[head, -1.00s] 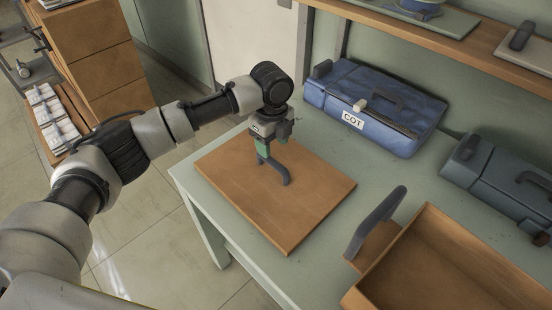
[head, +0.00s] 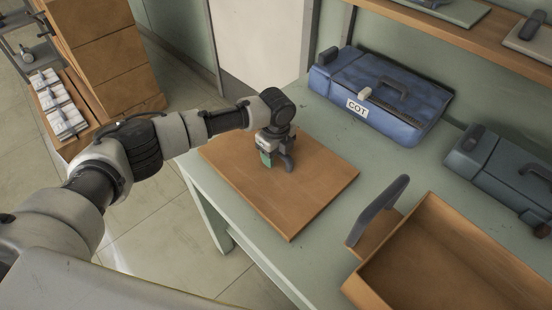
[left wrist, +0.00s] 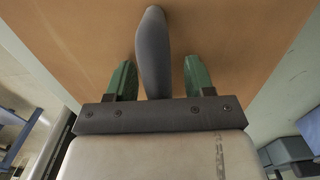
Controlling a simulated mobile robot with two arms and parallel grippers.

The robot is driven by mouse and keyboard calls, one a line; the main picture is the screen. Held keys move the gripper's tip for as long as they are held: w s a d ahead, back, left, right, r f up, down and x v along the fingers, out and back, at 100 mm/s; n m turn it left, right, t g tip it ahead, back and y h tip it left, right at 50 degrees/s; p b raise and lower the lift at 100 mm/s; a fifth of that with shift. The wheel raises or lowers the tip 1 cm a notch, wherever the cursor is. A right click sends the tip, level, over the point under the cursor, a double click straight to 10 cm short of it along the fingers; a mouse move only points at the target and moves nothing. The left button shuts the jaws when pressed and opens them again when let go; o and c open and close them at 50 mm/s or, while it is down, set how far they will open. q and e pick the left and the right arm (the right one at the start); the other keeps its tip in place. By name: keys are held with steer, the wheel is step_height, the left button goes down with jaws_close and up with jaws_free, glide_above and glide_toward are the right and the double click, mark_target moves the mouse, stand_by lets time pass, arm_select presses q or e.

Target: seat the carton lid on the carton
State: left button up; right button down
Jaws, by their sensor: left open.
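The carton lid (head: 290,210) looks like a flat orange-brown board with a dark grey handle (head: 289,164), lying on the pale green table. I take the open brown box (head: 475,230) at the lower right to be the carton; its inside looks empty. My left gripper (head: 271,160) is low over the lid at its handle. In the left wrist view the handle (left wrist: 152,50) stands between the two green fingers (left wrist: 160,75), with a gap on both sides, so the gripper is open. The right gripper is not in view.
A dark upright handle on a brown piece (head: 375,222) stands between lid and carton. A blue case marked COT (head: 400,108) and a grey-blue case (head: 500,165) stand behind. A wooden shelf (head: 485,40) runs above. Bare table (head: 320,245) shows between lid and carton.

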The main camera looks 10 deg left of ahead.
arm_select(q)
steer(key=c, duration=1)
steer(key=shift+r, duration=0.15)
